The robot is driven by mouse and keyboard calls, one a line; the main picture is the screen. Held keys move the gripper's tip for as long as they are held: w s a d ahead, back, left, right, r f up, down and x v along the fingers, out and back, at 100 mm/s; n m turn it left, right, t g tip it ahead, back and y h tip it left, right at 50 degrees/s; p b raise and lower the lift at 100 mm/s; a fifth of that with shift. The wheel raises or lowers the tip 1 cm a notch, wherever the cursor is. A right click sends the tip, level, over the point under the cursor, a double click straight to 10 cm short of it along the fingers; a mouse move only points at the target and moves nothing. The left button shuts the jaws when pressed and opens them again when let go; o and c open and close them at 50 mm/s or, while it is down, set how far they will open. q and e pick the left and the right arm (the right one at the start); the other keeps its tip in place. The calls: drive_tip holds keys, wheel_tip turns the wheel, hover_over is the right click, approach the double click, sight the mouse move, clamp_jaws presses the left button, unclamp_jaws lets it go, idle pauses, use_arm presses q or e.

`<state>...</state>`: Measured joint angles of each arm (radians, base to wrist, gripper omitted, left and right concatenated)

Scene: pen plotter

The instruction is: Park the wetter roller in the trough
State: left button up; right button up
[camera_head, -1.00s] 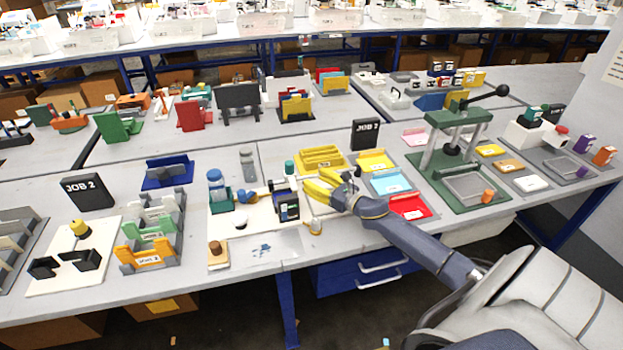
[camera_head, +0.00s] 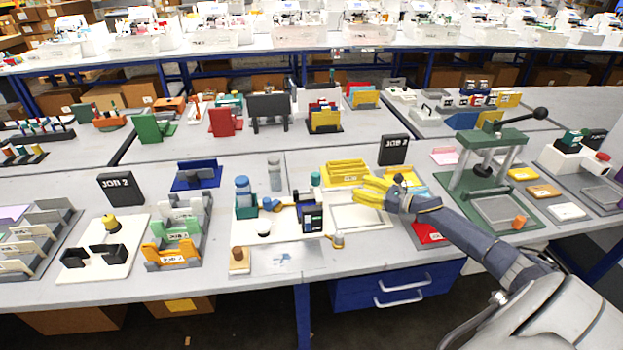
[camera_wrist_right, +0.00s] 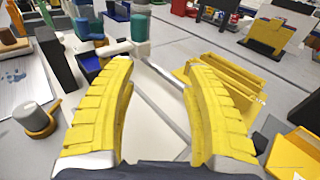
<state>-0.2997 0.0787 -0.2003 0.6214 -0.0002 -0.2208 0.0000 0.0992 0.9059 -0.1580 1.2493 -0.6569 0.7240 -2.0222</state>
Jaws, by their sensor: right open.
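My right gripper (camera_head: 366,191) is open and empty above the white plotter bed (camera_head: 345,223). In the right wrist view its two yellow fingers (camera_wrist_right: 160,75) stand apart with only the bed between them. A small grey cylinder in an orange holder (camera_head: 338,240) sits at the bed's front left corner; it also shows in the wrist view (camera_wrist_right: 36,120). A teal cylinder (camera_head: 316,180) stands behind the bed. A yellow ridged trough-like tray (camera_head: 345,172) lies behind the gripper, right of the fingers in the wrist view (camera_wrist_right: 235,85). I cannot tell which piece is the wetter roller. My left gripper is out of view.
A blue bottle (camera_head: 243,189) and a blue-ended piece (camera_head: 271,204) stand left of the dark plotter block (camera_head: 311,216). A black job sign (camera_head: 393,150) stands behind the gripper. A green press (camera_head: 490,165) is at the right. The table front near the plotter is mostly clear.

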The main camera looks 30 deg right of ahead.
sight(316, 177)
drive_tip(key=shift+s+r+n+y, duration=0.15)
drive_tip(key=shift+s+n+y, duration=0.15)
drive_tip(key=shift+s+y, duration=0.45)
drive_tip(key=shift+n+y, duration=0.4)
drive_tip(key=shift+y, duration=0.15)
drive_tip(key=x, duration=0.6)
drive_tip(key=a+x, duration=0.1)
drive_tip(key=x, duration=0.4)
drive_tip(key=s+x, duration=0.1)
drive_tip(key=x, duration=0.5)
drive_tip(key=shift+w+a+r, duration=0.25)
drive_tip(key=shift+w+a, duration=0.1)
drive_tip(key=shift+o, duration=0.2)
clamp_jaws()
